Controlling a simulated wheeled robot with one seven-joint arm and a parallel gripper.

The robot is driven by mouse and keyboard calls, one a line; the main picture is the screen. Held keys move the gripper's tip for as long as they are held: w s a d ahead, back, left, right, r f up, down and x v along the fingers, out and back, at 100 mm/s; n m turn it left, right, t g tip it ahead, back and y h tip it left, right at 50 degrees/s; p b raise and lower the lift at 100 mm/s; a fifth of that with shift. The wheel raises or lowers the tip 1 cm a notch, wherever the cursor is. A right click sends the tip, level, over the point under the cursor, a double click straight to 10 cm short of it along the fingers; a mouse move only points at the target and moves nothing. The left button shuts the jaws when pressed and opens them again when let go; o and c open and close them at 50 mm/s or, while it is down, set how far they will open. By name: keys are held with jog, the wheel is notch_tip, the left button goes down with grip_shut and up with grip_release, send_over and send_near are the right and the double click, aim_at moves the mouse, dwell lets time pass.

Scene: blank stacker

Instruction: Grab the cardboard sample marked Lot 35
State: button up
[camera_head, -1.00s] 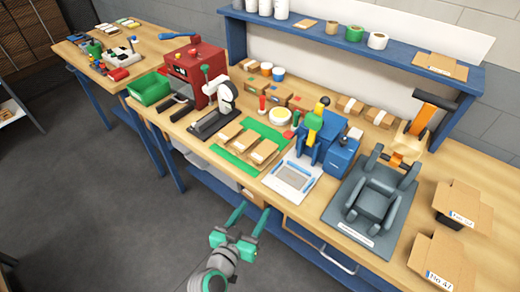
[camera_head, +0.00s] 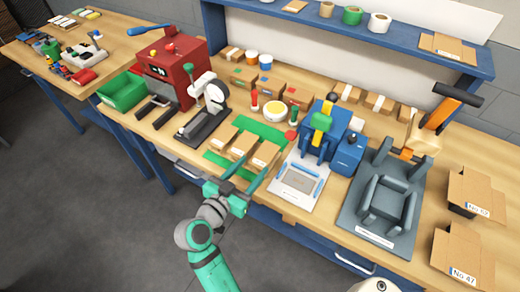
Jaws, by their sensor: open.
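Several cardboard pieces are in view, and I cannot read "Lot 35" on any of them. Three small brown cardboard pieces lie side by side on a green mat (camera_head: 218,161): a left one (camera_head: 223,138), a middle one (camera_head: 243,145) and a right one (camera_head: 265,154). My gripper (camera_head: 251,164), teal with two long fingers, is open and empty at the bench's front edge. Its fingers point toward the middle and right pieces. Whether they touch anything is unclear.
Two open cardboard boxes, one (camera_head: 467,192) behind another marked about "No 47" (camera_head: 461,256), stand at the right. A blue press (camera_head: 322,128), a grey fixture (camera_head: 388,200), a black-and-white stand (camera_head: 203,115) and a red machine (camera_head: 172,70) crowd the bench.

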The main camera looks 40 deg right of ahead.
aim_at(264, 156)
jog(key=shift+w+d+f, duration=0.1)
jog(key=shift+d+f, duration=0.05)
jog(key=shift+d, duration=0.45)
jog(key=shift+w+d+f, duration=0.1)
jog(key=shift+d, duration=0.45)
jog(key=shift+w+d+f, duration=0.15)
jog(key=shift+w+d, duration=0.05)
jog(key=shift+d, duration=0.05)
jog(key=x, duration=0.5)
jog(key=shift+d, duration=0.25)
jog(key=c, duration=0.7)
